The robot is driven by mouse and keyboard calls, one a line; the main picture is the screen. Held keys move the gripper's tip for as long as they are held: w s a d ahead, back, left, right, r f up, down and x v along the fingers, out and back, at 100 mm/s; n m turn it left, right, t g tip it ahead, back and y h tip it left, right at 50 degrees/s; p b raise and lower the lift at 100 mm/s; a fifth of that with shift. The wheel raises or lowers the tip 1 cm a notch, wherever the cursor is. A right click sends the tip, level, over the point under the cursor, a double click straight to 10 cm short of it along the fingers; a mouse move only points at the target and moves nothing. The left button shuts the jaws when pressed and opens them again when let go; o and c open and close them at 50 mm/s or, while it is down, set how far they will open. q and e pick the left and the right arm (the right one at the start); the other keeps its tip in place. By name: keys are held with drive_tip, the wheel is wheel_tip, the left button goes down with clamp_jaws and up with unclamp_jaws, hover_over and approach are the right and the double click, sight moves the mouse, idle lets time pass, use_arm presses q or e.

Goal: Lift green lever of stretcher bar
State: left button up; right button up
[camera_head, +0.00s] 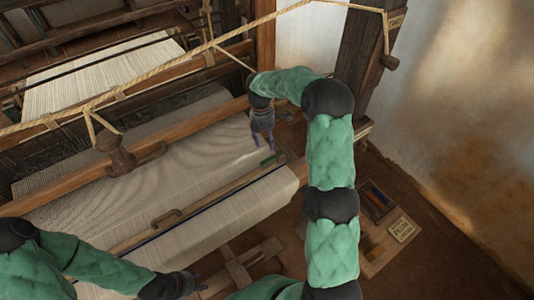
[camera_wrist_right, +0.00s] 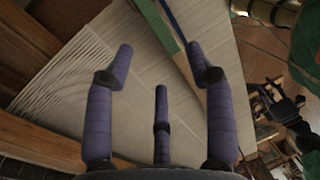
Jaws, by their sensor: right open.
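The stretcher bar (camera_head: 205,203) is a long wooden bar lying slantwise across the pale cloth. Its green lever (camera_head: 268,160) shows as a short green piece near the bar's right end. In the right wrist view the green lever (camera_wrist_right: 182,62) lies ahead, beyond the fingers and toward the right one. My right gripper (camera_head: 264,144) is open and empty, above the cloth just behind the lever and apart from it. Its three purple fingers (camera_wrist_right: 160,56) are spread in the wrist view.
The wooden beam (camera_head: 190,128) with a peg handle crosses behind the cloth. A rope (camera_head: 165,68) runs slantwise above it. A dark post (camera_head: 362,55) stands right of the loom.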

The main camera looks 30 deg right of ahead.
sight(271, 159)
drive_tip(key=f, duration=0.5)
drive_tip(key=s+f+p, duration=0.1)
drive_tip(key=f, duration=0.2)
drive_tip(key=shift+s+d+f, duration=0.1)
drive_tip(key=shift+f, duration=0.05)
clamp_jaws()
